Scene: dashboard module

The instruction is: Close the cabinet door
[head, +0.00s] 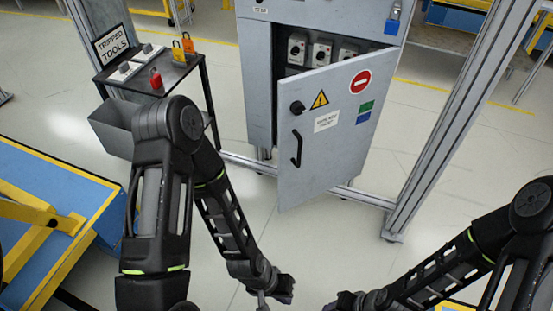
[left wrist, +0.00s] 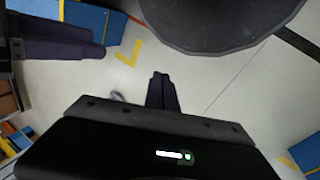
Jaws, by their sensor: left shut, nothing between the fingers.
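The grey cabinet door (head: 330,130) stands partly open in the head view. It has a black handle, a round black knob, a yellow warning triangle and a red no-entry sign. Switches show inside the cabinet (head: 262,75) through the gap at the door's upper left. My left gripper (head: 277,292) is low in the middle of the head view, below the door and apart from it. In the left wrist view its fingers (left wrist: 161,90) are together and empty. My right arm comes in from the right, and its end (head: 340,300) shows low in the head view; its fingers are not clear.
A black table (head: 180,70) with red, yellow and orange padlocks and a "Tripped Tools" sign stands left of the cabinet. A grey bin (head: 110,128) is below it. Metal frame posts (head: 440,120) flank the cabinet. A blue platform (head: 45,190) lies at left. Floor before the door is clear.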

